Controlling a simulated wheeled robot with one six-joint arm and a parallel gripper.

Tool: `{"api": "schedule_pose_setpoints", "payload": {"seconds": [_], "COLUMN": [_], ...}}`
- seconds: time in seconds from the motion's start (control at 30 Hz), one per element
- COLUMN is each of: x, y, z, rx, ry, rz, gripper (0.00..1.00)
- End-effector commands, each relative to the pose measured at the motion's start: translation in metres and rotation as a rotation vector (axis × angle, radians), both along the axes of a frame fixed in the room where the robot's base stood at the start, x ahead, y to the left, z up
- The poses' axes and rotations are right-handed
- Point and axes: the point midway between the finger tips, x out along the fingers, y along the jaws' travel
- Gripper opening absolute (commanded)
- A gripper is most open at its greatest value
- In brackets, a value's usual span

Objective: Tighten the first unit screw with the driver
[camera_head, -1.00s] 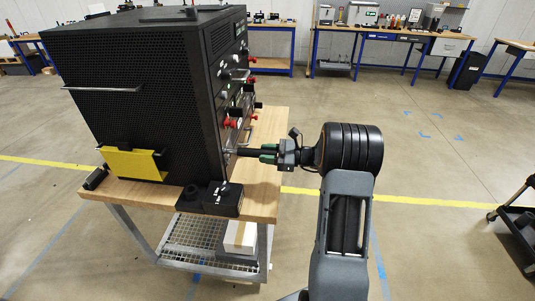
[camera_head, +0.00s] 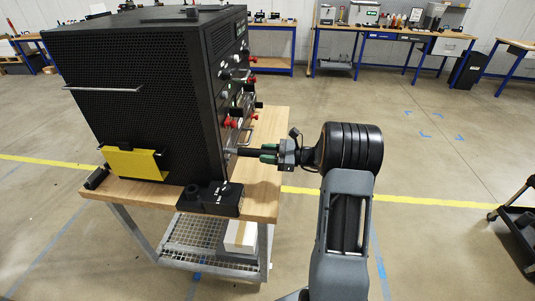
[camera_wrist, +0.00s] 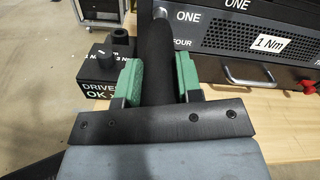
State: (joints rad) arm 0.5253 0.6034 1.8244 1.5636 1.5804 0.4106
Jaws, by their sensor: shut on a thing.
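My gripper (camera_head: 268,153) is shut on the driver (camera_head: 248,152), a dark rod held level and pointing left at the front of the black rack cabinet (camera_head: 135,100). In the wrist view the driver (camera_wrist: 156,50) stands between the green finger pads of my gripper (camera_wrist: 157,82), its silver tip at the top edge. The screw itself and any contact with the tip cannot be made out.
The cabinet stands on a wooden-topped cart (camera_head: 264,190). A black driver holder (camera_head: 212,198) sits on the cart's near corner, also in the wrist view (camera_wrist: 105,68). Red and dark knobs (camera_head: 230,122) stick out of the cabinet front.

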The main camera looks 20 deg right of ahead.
Motion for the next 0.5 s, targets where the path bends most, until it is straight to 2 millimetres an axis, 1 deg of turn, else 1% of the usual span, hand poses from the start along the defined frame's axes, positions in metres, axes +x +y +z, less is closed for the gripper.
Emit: {"api": "schedule_pose_setpoints", "payload": {"seconds": [0.13,0.5], "x": [-0.002,-0.017], "y": [-0.003,-0.031], "z": [0.001,0.001], "rx": [0.001,-0.001], "ry": [-0.003,-0.001], "rz": [0.001,-0.003], "gripper": [0.00,0.00]}}
